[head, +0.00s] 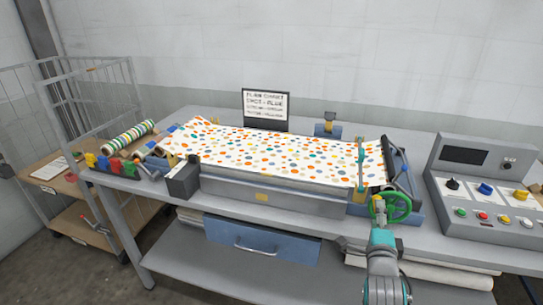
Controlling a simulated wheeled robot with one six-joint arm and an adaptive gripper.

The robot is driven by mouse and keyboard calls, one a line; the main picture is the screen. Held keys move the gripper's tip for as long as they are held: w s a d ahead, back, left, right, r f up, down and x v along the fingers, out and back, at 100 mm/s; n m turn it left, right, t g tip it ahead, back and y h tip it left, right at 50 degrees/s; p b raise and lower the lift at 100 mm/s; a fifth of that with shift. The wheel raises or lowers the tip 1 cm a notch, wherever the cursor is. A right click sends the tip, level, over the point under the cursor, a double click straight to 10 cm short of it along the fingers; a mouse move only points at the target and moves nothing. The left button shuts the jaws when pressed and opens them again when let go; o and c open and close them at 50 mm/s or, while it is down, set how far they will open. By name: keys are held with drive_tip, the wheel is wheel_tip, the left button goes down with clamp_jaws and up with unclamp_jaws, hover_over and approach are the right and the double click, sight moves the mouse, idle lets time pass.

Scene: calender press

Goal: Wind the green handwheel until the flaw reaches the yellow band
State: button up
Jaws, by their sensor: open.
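The green handwheel (398,208) is upright at the right end of the press. My gripper (379,207) is open at the wheel's left side, overlapping its rim in the picture; I cannot tell whether it touches. A white sheet (280,152) with orange, yellow, green and blue dots lies along the press bed. I cannot single out the flaw among the dots.
A sign (265,105) behind the sheet seems to read "flaw chart, spot = blue". A control panel (489,190) with knobs and buttons stands at the right. A striped roll (128,138) lies at the left by a wire cart (75,100). A dark box (183,181) stands at the bed's front left.

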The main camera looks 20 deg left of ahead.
drive_tip(key=s, duration=0.4)
drive_tip(key=shift+s, duration=0.25)
drive_tip(key=s+d+f+n+g, duration=0.1)
drive_tip(key=s+d+f+n, duration=0.15)
drive_tip(key=s+f, duration=0.5)
drive_tip(key=s+d+f+n, duration=0.1)
drive_tip(key=s+f+n, duration=0.3)
drive_tip(key=s, duration=0.6)
drive_tip(key=s+d+f+n+g, duration=0.1)
drive_tip(key=s+f+n, duration=0.3)
drive_tip(key=s, duration=0.5)
drive_tip(key=s+d+r+n, duration=0.1)
drive_tip(key=s+n, duration=0.2)
drive_tip(key=s, duration=1)
drive_tip(key=s+d+r+n+g, duration=0.1)
drive_tip(key=s+n, duration=0.2)
drive_tip(key=s, duration=0.9)
drive_tip(key=shift+s+d+r, duration=0.25)
drive_tip(key=shift+s+r, duration=0.1)
drive_tip(key=shift+r, duration=0.05)
